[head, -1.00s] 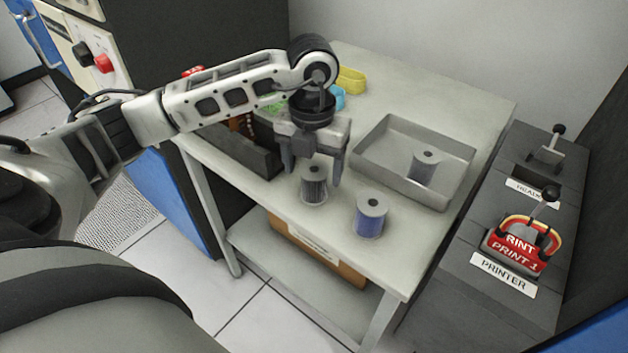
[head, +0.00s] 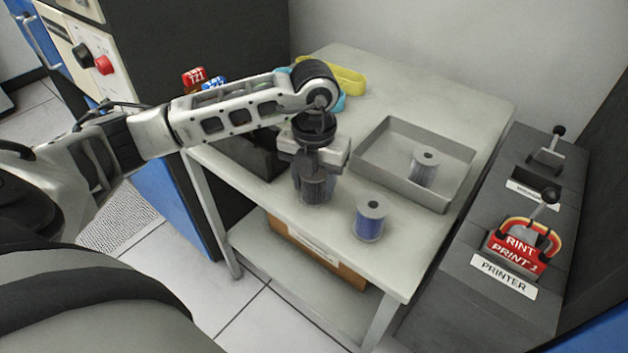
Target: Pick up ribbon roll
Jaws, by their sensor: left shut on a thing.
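A dark grey ribbon roll (head: 314,191) stands upright near the front edge of the table (head: 427,85). My left gripper (head: 314,180) points down over it and is shut on it, and the fingers hide part of the roll's upper side. I cannot tell whether the roll still touches the table. A blue ribbon roll (head: 370,222) stands upright just to the right, apart from the gripper. Another grey roll (head: 424,167) stands inside the grey metal tray (head: 463,172). My right gripper is not in view.
A dark box (head: 250,160) stands left of the gripper, partly behind my arm. Yellow (head: 346,80) and red (head: 194,77) items lie farther back. A lever panel (head: 515,240) stands right of the table. A brown box (head: 318,252) sits on the lower shelf.

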